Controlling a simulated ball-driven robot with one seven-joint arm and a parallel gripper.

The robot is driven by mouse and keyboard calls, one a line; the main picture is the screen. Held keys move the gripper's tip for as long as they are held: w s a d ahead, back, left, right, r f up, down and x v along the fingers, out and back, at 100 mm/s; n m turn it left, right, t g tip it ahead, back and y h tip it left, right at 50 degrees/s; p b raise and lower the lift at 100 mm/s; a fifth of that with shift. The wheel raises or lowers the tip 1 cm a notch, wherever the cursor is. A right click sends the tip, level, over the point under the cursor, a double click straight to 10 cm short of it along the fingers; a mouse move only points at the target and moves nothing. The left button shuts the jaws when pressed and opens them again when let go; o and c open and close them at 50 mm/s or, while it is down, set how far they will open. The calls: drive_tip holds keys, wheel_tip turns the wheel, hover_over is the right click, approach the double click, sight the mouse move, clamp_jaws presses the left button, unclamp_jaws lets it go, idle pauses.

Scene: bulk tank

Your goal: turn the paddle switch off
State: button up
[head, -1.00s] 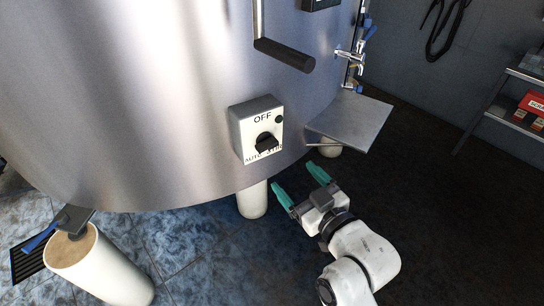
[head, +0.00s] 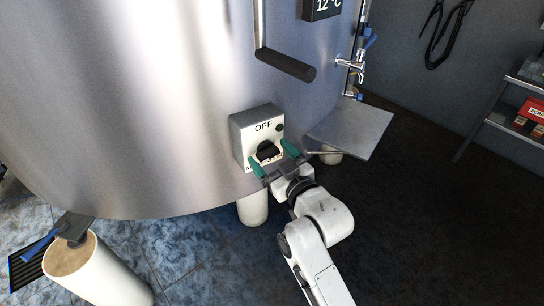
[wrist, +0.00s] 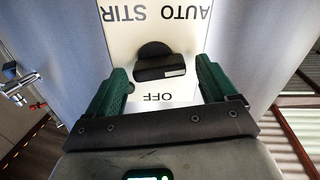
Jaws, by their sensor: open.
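The paddle switch is a pale box (head: 242,134) on the tank's curved wall, with OFF printed at the top and lettering at the bottom partly hidden by my gripper. Its black paddle (head: 267,149) sticks out of the middle. In the wrist view the paddle (wrist: 160,66) sits between AUTO STIR, upside down at the top, and OFF below. My gripper (head: 268,151) is open in front of the switch, its green fingers on either side of the paddle. In the wrist view gaps show between the paddle and both fingers (wrist: 161,70). I cannot tell the paddle's exact tilt.
A dark-gripped bar handle (head: 287,65) hangs above the switch. A metal shelf plate (head: 352,130) juts out to the right, below a tap (head: 350,64). A tank leg (head: 253,208) stands below. A shelf rack with a red box (head: 530,112) is far right.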

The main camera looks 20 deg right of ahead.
drive_tip(key=c, duration=1.1)
drive_tip(key=shift+o, duration=0.2)
